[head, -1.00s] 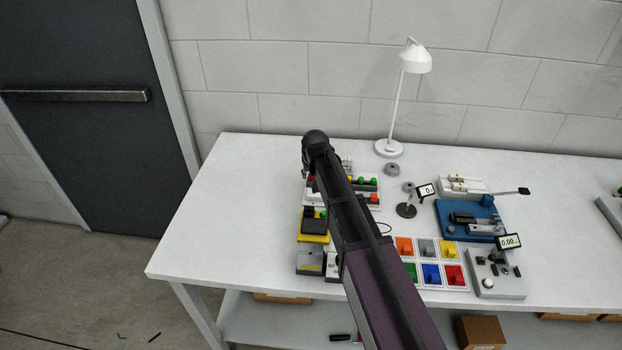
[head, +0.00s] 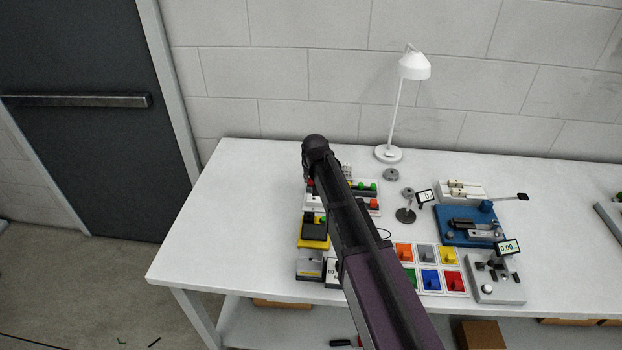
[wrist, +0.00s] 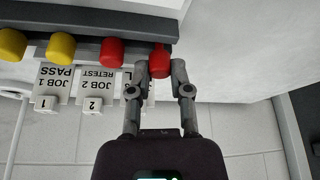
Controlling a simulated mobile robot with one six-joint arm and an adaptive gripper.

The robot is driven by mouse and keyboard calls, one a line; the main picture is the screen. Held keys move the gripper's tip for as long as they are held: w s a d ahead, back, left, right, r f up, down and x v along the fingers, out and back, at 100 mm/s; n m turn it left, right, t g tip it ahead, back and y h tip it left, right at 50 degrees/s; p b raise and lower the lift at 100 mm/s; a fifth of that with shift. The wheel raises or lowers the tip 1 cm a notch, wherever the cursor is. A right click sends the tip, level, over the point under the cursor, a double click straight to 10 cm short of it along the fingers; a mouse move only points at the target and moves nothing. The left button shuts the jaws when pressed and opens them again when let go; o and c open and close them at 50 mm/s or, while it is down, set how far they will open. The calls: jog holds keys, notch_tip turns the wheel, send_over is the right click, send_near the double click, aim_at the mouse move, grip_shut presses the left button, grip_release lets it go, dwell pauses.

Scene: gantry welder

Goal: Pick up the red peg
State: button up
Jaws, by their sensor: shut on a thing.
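In the wrist view a red peg (wrist: 160,56) sits at the right end of a row of pegs along a dark grey rack (wrist: 95,22). My gripper (wrist: 160,72) has one finger on each side of this peg and is shut on it. The peg is still up against the rack; I cannot tell whether it is free of it. A second red peg (wrist: 112,53) is just left of my left finger, outside the grip. In the head view my arm hides the gripper and the held peg.
A yellow peg (wrist: 60,48) and an orange-yellow peg (wrist: 13,44) continue the row. White job tags (wrist: 97,88) hang close to my left finger. In the head view, coloured bins (head: 428,254), a blue fixture (head: 470,226) and a lamp (head: 389,153) stand right of my arm. The table's left side is clear.

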aim_at(311, 179)
jog(key=shift+r+p, duration=1.35)
jog(key=shift+r, duration=0.2)
jog(key=s+d, duration=0.3)
jog(key=s, duration=0.4)
jog(key=s+d+r+p, duration=0.1)
jog(key=s+d, duration=0.3)
jog(key=s, duration=0.3)
jog(key=shift+d, duration=0.25)
jog(key=shift+s+r, duration=0.1)
